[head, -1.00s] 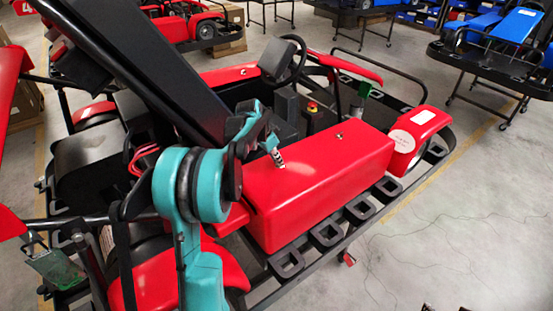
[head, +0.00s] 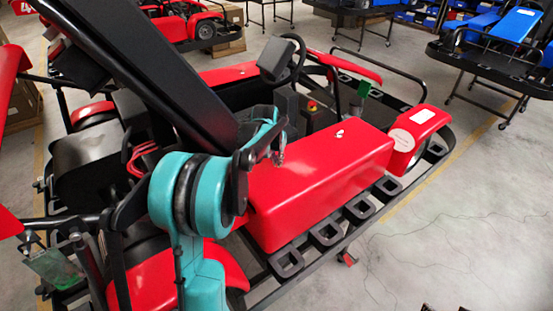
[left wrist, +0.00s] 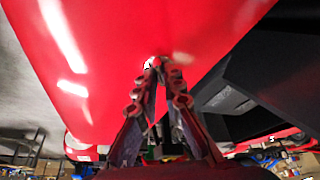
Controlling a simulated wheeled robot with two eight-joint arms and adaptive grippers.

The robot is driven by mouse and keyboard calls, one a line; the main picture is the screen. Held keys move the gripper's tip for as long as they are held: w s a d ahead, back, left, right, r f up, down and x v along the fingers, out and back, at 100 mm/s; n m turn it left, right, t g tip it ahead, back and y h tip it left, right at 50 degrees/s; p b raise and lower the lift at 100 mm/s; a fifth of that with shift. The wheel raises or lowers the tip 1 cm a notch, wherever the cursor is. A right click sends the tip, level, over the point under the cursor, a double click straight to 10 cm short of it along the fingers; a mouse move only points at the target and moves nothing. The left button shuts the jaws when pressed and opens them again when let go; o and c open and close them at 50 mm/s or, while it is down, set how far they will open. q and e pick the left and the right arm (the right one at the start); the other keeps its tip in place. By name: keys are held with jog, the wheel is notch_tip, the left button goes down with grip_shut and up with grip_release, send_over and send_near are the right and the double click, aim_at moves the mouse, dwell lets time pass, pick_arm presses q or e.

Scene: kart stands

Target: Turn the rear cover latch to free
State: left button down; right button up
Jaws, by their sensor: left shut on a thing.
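The red side cover (head: 325,185) of the kart lies in the middle of the head view and fills the top of the left wrist view (left wrist: 150,25). My left gripper (head: 279,153) is at the cover's rear end, just above its top. In the left wrist view my left gripper (left wrist: 154,68) has its fingertips closed together on the small silver rear cover latch (left wrist: 149,63). The fingers hide most of the latch, so its angle is unclear. Two small dark tips at the bottom edge of the head view may be my right gripper (head: 445,309); too little shows to tell.
Another small silver latch (head: 340,133) sits toward the cover's front end. The steering wheel (head: 292,60) and seat are behind the cover. The black slotted bumper rail (head: 327,233) runs along the near side. The grey floor (head: 460,220) at right is clear.

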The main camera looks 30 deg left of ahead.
pick_arm(q)
jog(key=n, duration=0.1)
jog(key=n+y, duration=0.1)
jog(key=n, duration=0.1)
jog(key=n+g+y, duration=0.1)
jog(key=n, duration=0.1)
jog(key=shift+w+d, duration=0.1)
jog(key=shift+d, duration=0.15)
jog(key=n+g, duration=0.1)
jog(key=n, duration=0.2)
jog(key=n+y, duration=0.1)
jog(key=n, duration=0.2)
jog(key=shift+w+d+g, duration=0.1)
jog(key=shift+w+g, duration=0.1)
jog(key=shift+g, duration=0.2)
jog(key=shift+n, duration=0.3)
jog(key=c, duration=1.6)
grip_release()
jog(key=shift+c, duration=0.2)
jog(key=shift+r, duration=0.1)
jog(key=v, duration=1.2)
jog(key=shift+d, duration=0.2)
jog(key=shift+d+f, duration=0.1)
jog(key=shift+f, duration=0.1)
